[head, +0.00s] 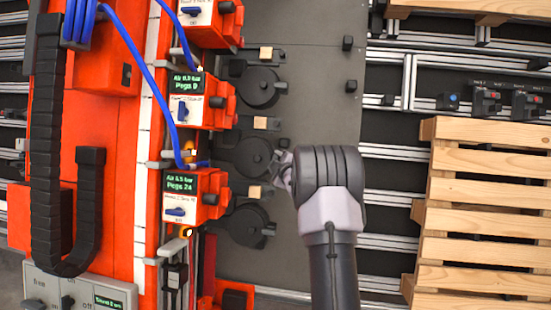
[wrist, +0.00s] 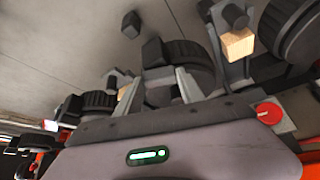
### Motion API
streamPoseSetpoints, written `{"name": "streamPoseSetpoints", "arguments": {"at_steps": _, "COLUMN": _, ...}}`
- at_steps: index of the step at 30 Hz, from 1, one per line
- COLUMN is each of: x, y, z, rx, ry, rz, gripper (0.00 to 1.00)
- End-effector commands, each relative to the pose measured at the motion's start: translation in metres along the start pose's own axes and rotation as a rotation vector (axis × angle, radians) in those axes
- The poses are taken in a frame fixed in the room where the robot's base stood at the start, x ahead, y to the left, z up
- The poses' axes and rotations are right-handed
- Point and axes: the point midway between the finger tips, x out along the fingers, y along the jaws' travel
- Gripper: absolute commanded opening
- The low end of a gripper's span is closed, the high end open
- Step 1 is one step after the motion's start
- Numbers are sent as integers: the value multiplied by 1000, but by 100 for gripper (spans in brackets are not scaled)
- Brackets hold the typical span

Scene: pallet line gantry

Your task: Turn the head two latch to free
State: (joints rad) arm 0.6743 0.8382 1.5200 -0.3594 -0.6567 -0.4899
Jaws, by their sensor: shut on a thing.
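Orange heads stand in a column at the left of the head view, each beside a round black part and a small wooden block. My gripper (head: 283,170) reaches in from the right to the middle black round part (head: 252,156), level with the gap between the two lower display heads. In the wrist view my gripper (wrist: 160,92) has its pale fingers on either side of a dark round latch part (wrist: 178,55), shut on it. The grip point is partly hidden by the gripper body, and I cannot read any head number.
Display heads reading Pegs 0 (head: 187,98) and Pegs 24 (head: 182,192) carry blue switches. Blue hoses and a black cable chain (head: 46,130) run at left. Wooden pallets (head: 485,205) stand at right. The grey plate (head: 310,80) above my gripper is mostly clear.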

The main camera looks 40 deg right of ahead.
Motion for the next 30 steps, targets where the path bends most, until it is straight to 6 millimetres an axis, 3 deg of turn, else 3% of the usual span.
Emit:
{"name": "streamPoseSetpoints", "arguments": {"at_steps": 15, "x": 0, "y": 5, "z": -1, "rx": -274, "ry": -1, "rz": -148, "gripper": 5}}
{"name": "streamPoseSetpoints", "arguments": {"at_steps": 30, "x": 0, "y": 3, "z": -1, "rx": -327, "ry": 0, "rz": -174, "gripper": 5}}
